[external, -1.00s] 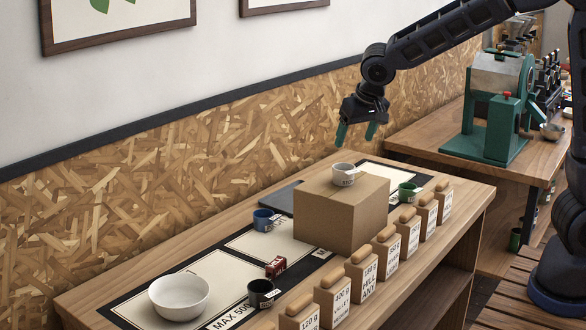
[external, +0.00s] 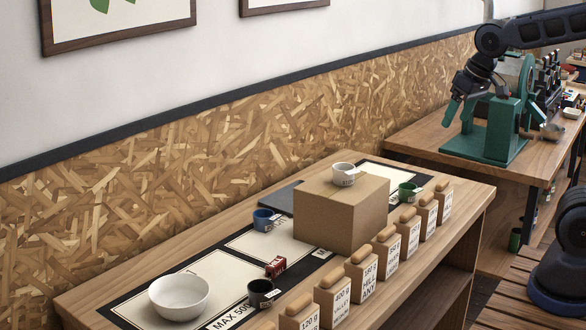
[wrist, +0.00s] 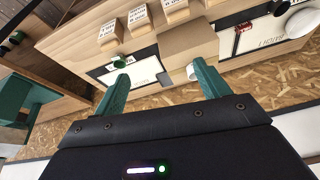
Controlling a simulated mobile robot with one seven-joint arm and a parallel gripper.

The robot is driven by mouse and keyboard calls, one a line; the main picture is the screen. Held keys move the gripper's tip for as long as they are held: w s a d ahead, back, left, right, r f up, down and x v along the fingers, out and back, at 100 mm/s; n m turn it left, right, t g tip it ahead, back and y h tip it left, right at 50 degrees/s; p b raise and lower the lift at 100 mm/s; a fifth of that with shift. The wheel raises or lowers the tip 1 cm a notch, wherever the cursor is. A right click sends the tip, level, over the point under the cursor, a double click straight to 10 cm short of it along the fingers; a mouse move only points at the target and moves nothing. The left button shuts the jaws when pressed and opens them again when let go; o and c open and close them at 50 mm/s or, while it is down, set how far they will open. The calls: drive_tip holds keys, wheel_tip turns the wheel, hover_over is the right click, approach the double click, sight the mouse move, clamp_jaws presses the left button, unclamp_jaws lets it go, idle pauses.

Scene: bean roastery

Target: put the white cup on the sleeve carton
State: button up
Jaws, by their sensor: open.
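The white cup (external: 343,174) stands upright on top of the brown sleeve carton (external: 345,217), towards its back left part. The carton sits on the wooden counter. In the wrist view the cup (wrist: 191,73) shows at the edge of the carton (wrist: 188,45), partly hidden by a green finger. My gripper (external: 462,115) is open and empty, well away to the right of the cup and higher up, in front of the green machine in the external view. Its two green fingers (wrist: 160,80) are spread apart in the wrist view.
A blue cup (external: 263,220), a green cup (external: 407,191), a black cup (external: 261,292), a red tin (external: 276,266) and a white bowl (external: 179,297) stand on the counter. Several labelled bags (external: 362,275) line its front edge. A green machine (external: 490,129) stands on the far table.

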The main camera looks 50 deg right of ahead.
drive_tip(key=s+f+n, duration=0.1)
drive_tip(key=s, duration=1)
drive_tip(key=shift+d+f+n, duration=0.15)
drive_tip(key=shift+d+n, duration=0.05)
drive_tip(key=shift+n, duration=0.1)
